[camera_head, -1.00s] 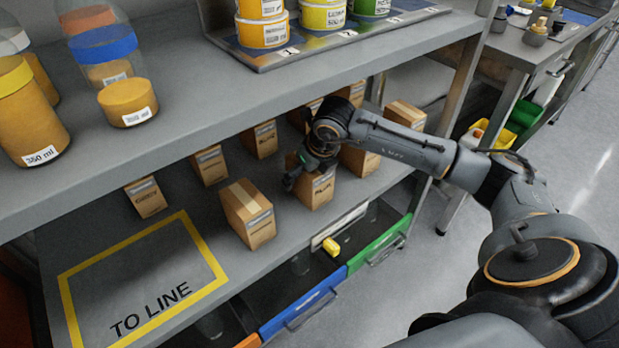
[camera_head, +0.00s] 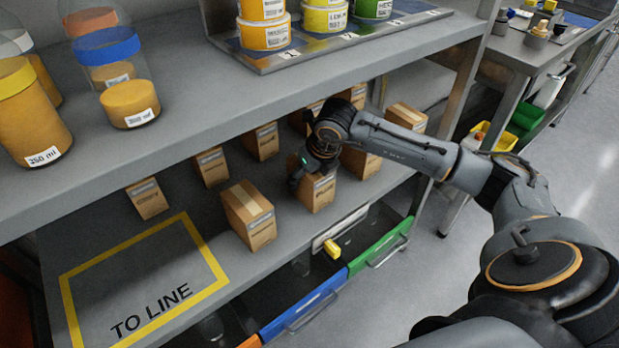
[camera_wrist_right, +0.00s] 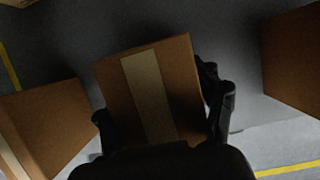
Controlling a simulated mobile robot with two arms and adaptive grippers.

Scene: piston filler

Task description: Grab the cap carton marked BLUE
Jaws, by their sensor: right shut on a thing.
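Several brown cap cartons stand on the lower shelf; their printed marks are too small to read for certain in the head view. My right gripper (camera_head: 308,171) reaches in from the right and is shut on one carton (camera_head: 318,194) in the front row. In the right wrist view the gripper (camera_wrist_right: 165,128) has its fingers on both sides of this carton (camera_wrist_right: 150,88), whose pale tape strip faces the camera. The carton appears to rest on the shelf. Another carton (camera_head: 248,216) stands just to its left. My left gripper is not in view.
A yellow-outlined TO LINE area (camera_head: 145,283) on the lower shelf is empty. The upper shelf (camera_head: 215,110) hangs over the cartons, with jars and tubs on it. Neighbouring cartons (camera_wrist_right: 45,125) stand near the gripper. Coloured drawers (camera_head: 380,247) sit below the front edge.

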